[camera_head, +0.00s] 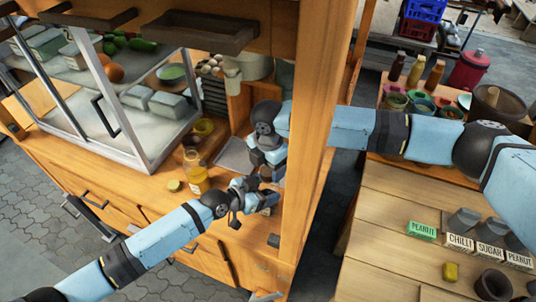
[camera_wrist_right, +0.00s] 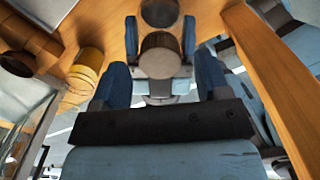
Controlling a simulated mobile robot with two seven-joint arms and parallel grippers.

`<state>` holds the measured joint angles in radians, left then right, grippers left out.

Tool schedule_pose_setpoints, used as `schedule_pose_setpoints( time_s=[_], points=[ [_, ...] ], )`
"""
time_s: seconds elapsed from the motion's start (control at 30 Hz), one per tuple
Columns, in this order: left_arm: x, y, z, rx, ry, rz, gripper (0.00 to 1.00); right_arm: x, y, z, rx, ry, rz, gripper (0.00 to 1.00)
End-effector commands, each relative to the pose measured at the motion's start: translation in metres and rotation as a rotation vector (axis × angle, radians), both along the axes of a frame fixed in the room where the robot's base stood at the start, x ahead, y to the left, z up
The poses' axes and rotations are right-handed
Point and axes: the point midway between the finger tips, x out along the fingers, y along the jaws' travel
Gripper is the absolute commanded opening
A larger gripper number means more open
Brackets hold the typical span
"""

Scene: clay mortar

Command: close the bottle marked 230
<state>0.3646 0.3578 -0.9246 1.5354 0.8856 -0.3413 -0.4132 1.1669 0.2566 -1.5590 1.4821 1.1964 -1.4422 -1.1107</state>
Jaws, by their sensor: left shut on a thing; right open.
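Those fingers are open, one on each side. In the head view my right gripper (camera_head: 270,172) points down over the counter. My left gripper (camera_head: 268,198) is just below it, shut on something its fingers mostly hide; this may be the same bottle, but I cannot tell. No 230 marking is readable.
A jar of yellow liquid (camera_head: 196,178) stands left of the grippers, beside a small yellow-green round piece (camera_head: 173,186). A wooden post (camera_head: 318,120) rises close to the right. A glass case (camera_head: 125,110) stands at the left. A grey tray (camera_head: 235,153) lies behind.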

Motion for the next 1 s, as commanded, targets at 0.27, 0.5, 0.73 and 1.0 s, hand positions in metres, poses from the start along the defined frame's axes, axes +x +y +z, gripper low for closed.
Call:
schedule_pose_setpoints(
  time_s=[0.27, 0.5, 0.73, 1.0],
  points=[
    [0.0, 0.0, 0.0, 0.0, 0.0, 0.0, 0.06, 0.0, 0.0, -0.018, 0.001, 0.001, 0.0, 0.69],
    [0.0, 0.0, 0.0, 0.0, 0.0, 0.0, 0.06, 0.0, 0.0, -0.018, 0.001, 0.001, 0.0, 0.69],
    [0.0, 0.0, 0.0, 0.0, 0.0, 0.0, 0.06, 0.0, 0.0, -0.018, 0.001, 0.001, 0.0, 0.19],
    [0.0, 0.0, 0.0, 0.0, 0.0, 0.0, 0.06, -0.001, 0.001, -0.019, 0.002, 0.003, -0.051, 0.18]
  ],
)
